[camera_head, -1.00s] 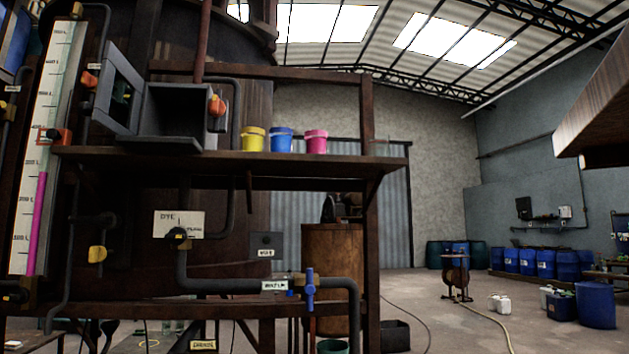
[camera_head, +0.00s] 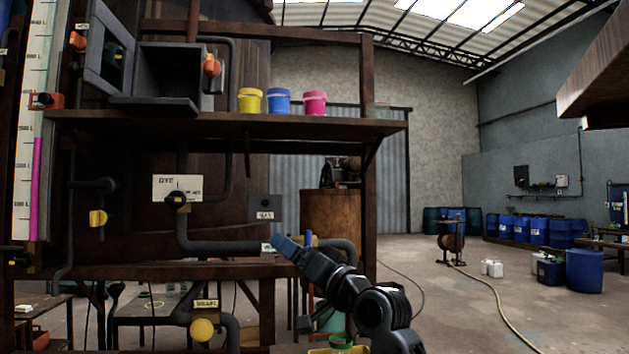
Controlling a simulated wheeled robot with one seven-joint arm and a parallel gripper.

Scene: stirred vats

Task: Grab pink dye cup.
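The pink dye cup (camera_head: 315,103) stands upright on a brown shelf (camera_head: 230,122), the rightmost of three cups in a row. The blue cup (camera_head: 279,101) is just left of it, and the yellow cup (camera_head: 250,100) is left of that. My arm reaches up from the bottom of the view, and my gripper (camera_head: 285,246) is at its upper left end, in front of the pipework below the shelf. It is well below the cups and touches none of them. Its fingers are too small and dark to tell whether they are open or shut.
An open grey box (camera_head: 168,75) with a hinged door stands left of the cups. An upright post (camera_head: 369,150) supports the shelf's right side. A thick pipe (camera_head: 225,246) runs below. Open floor lies to the right, with blue drums (camera_head: 540,230) by the wall.

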